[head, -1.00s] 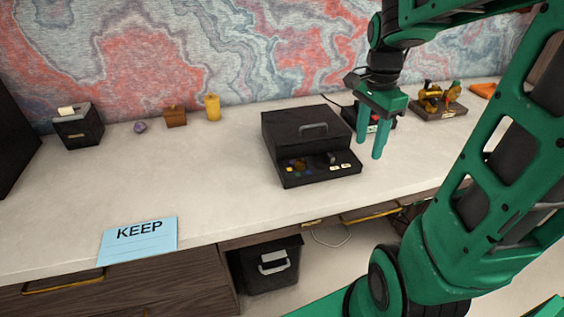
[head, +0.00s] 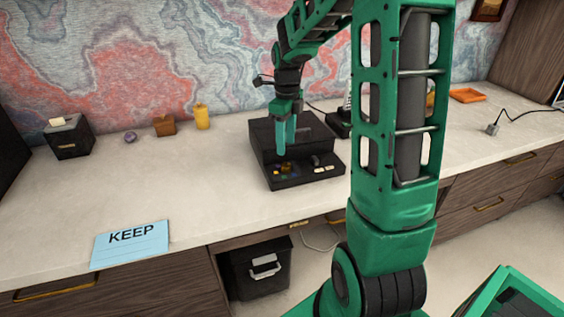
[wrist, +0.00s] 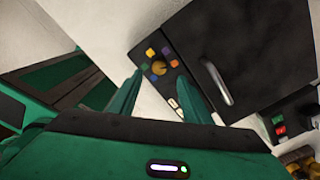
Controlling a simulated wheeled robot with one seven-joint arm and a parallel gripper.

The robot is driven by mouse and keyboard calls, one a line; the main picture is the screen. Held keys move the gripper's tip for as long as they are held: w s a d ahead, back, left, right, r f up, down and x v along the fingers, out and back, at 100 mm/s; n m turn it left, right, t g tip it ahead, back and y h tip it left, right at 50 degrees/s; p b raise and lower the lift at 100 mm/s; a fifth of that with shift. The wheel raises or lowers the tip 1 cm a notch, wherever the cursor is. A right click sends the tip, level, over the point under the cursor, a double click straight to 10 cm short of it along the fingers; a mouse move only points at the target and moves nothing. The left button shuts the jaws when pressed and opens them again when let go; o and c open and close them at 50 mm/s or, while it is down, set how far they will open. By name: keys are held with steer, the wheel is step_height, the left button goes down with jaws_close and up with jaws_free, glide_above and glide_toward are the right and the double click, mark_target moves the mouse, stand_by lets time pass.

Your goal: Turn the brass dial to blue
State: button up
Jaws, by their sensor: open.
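The brass dial (wrist: 159,68) sits on the front panel of a black box (head: 305,185), with small coloured squares around it. I cannot tell which colour the dial points at. My gripper (head: 286,149) is open, fingers down, above the panel. In the wrist view the dial shows between the two fingertips, with no visible contact. In the head view the fingers partly cover the panel.
The box has a grey handle (wrist: 217,82) on its lid and pale keys beside the dial. Another dark device (head: 338,124) stands behind to its right. A blue KEEP card (head: 130,245) lies at the front left.

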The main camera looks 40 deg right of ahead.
mark_target(286, 165)
step_height(286, 165, down, 8)
steer(key=shift+r, duration=0.1)
stand_by(0.4)
steer(key=c, duration=1)
